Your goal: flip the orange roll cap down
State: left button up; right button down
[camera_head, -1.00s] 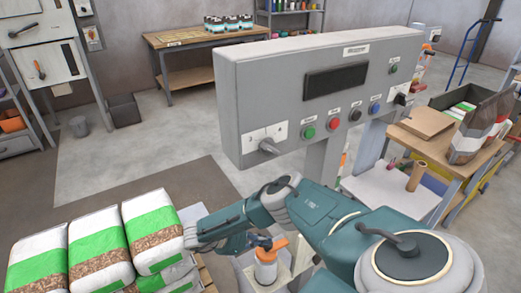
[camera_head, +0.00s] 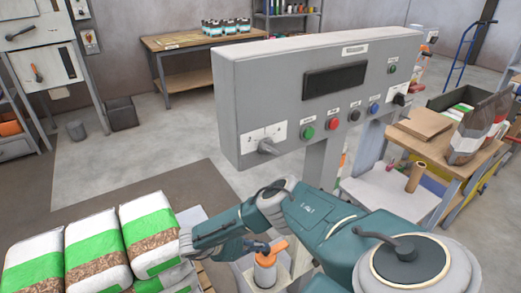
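The orange roll cap (camera_head: 278,247) sits above a white cylindrical body low in the middle of the view, below the grey control panel. Its orange upper part is tilted, rising to the right. My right arm reaches in from the lower right and bends back, with its dark gripper (camera_head: 258,246) close at the left of the orange cap. The gripper is small and partly hidden here, so I cannot tell whether its fingers touch the cap or how far apart they are. My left gripper is not in view.
A grey control panel (camera_head: 345,75) with buttons and a knob stands just beyond my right arm. White and green bags (camera_head: 98,235) are stacked at the lower left. A bench (camera_head: 185,42) stands at the back. Open floor lies between.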

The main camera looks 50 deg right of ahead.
notch_tip(320, 180, up, 10)
jog(key=shift+f, duration=0.15)
dwell(0.7)
